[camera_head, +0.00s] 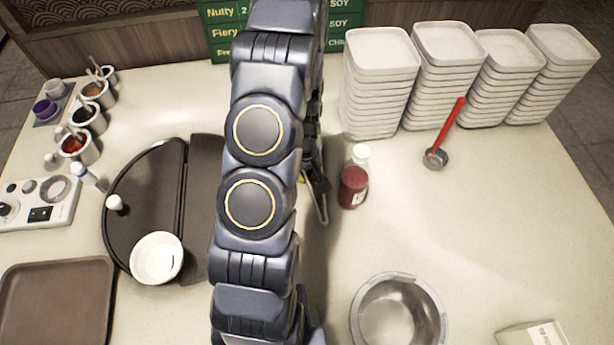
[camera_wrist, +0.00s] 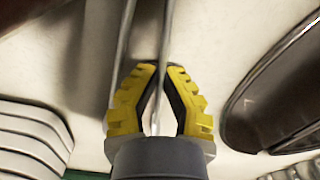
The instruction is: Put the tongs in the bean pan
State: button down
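My gripper (camera_wrist: 164,68) has yellow fingers that are closed in around one thin metal arm of the tongs (camera_wrist: 166,25) in the wrist view. The second metal arm runs alongside, outside the left finger. In the head view my arm hides most of the gripper, and a thin metal loop of the tongs (camera_head: 322,207) shows just right of it, beside the red bottle. No pan with visible beans shows. A steel round bowl (camera_head: 437,312) stands at the front right, and I cannot tell whether it is the bean pan.
Several stacks of white trays (camera_head: 382,90) stand at the back right, with a red-handled ladle (camera_head: 450,133) before them. A red bottle (camera_head: 353,187) stands right of my arm.

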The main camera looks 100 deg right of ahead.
jog(key=shift+r, duration=0.1)
dwell(0.3)
notch_tip(320, 180, up, 10)
jog(key=shift+f, duration=0.1)
jog(key=w+d+r+n, duration=0.2)
jog(key=w, duration=0.7)
jog(key=w+d+r+n, duration=0.1)
jog(key=w+r+n, duration=0.2)
jog(key=w, duration=0.7)
jog(key=w+a+r+n, duration=0.2)
jog(key=w+a, duration=0.1)
jog(key=w, duration=0.5)
jog(key=w+a+r+n, duration=0.1)
jog(key=w+a+r, duration=0.1)
jog(key=w, duration=0.5)
jog(key=w+a+r+n, duration=0.4)
jog(key=w+a, duration=0.8)
jog(key=w+a+r+n, duration=0.2)
jog(key=a, duration=0.8)
jog(key=w+a+r+n, duration=0.2)
jog(key=w+a+r, duration=0.1)
jog(key=a, duration=0.7)
jog(key=shift+r, duration=0.3)
jog(key=shift+d, duration=0.15)
